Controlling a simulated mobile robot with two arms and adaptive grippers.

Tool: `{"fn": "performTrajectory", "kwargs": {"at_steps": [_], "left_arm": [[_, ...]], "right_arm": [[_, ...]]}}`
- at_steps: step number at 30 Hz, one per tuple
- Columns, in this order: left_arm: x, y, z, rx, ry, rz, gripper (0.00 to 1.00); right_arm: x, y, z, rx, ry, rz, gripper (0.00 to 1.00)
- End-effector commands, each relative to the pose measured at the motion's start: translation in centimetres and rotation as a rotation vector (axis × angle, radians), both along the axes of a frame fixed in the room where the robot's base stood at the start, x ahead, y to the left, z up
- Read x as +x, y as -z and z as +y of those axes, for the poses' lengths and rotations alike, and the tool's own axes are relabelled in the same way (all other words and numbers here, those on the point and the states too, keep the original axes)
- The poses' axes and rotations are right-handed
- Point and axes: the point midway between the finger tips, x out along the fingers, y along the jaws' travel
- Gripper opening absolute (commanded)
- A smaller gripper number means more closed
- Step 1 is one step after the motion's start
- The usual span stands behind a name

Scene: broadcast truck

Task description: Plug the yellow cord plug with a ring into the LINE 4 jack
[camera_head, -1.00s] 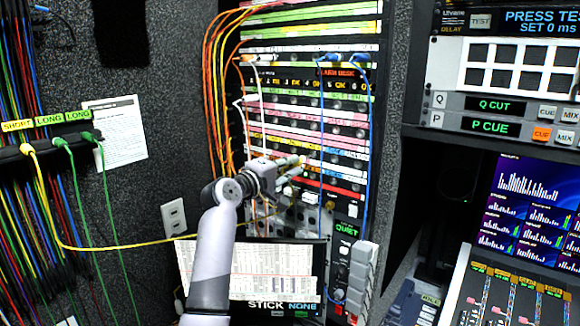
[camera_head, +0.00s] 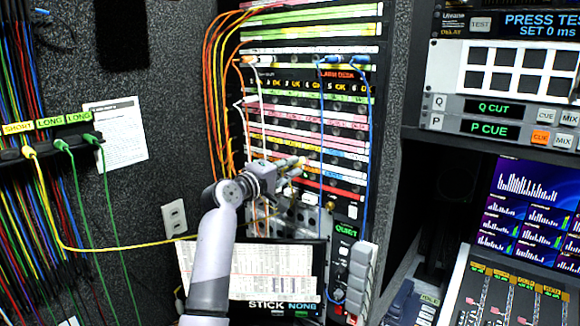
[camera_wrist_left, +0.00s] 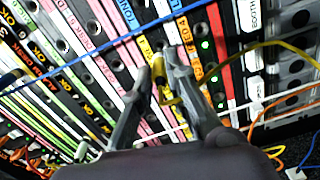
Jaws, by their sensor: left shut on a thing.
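My left gripper (camera_head: 298,163) is at the patch panel (camera_head: 318,110), in front of its lower rows. In the left wrist view, the gripper (camera_wrist_left: 165,72) is shut on the yellow plug (camera_wrist_left: 166,96), which shows between the fingers. The yellow cord (camera_wrist_left: 270,45) trails off to the right in that view. In the head view, the yellow cord (camera_head: 110,248) hangs from the left rack and passes behind my arm. The fingertips are close to the panel face; I cannot tell whether the plug tip touches a jack. The LINE 4 label is not readable. My right gripper is not in view.
A blue cord (camera_wrist_left: 100,50) crosses the panel above the fingers, and a white cord (camera_wrist_left: 185,128) passes below them. Orange cords (camera_head: 212,80) hang at the panel's left edge. A paper sheet board (camera_head: 285,270) is below, and a mixer (camera_head: 510,295) stands at right.

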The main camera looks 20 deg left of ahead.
Motion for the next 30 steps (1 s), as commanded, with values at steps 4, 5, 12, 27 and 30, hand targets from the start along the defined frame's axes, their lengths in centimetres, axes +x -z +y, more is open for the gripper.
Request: {"fn": "performTrajectory", "kwargs": {"at_steps": [4, 5, 12, 27, 30], "left_arm": [[0.0, 0.0, 0.0, 0.0, 0.0, 0.0, 0.0], [0.0, 0.0, 0.0, 0.0, 0.0, 0.0, 0.0], [0.3, 0.0, -0.1, 0.0, 0.001, 0.0, 0.0], [1.5, 0.0, -0.6, 0.0, 0.001, -0.001, 0.0], [1.7, 0.0, -0.7, 0.0, 0.001, 0.0, 0.0]], "right_arm": [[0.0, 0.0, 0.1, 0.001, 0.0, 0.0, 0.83], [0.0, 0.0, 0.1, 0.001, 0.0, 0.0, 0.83], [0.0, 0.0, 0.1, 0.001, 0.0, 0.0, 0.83], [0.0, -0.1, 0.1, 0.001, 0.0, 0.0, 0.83], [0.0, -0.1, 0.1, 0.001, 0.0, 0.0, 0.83]]}}
